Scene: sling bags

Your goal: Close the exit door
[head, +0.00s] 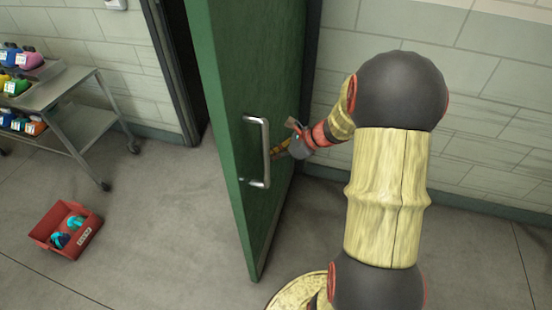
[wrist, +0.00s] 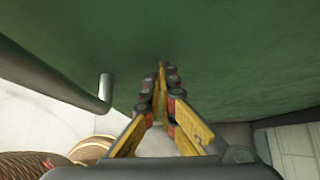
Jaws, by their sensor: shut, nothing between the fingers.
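The green exit door (head: 228,90) stands open, swung out from its dark frame (head: 178,70) into the room. A metal pull handle (head: 266,150) is on the door face toward my arm.
A grey cart (head: 75,125) with several colourful bags stands at the left by the wall. A red crate (head: 85,238) with teal items sits on the floor at lower left. The floor between crate and door is clear. A block wall (head: 480,130) is at the right.

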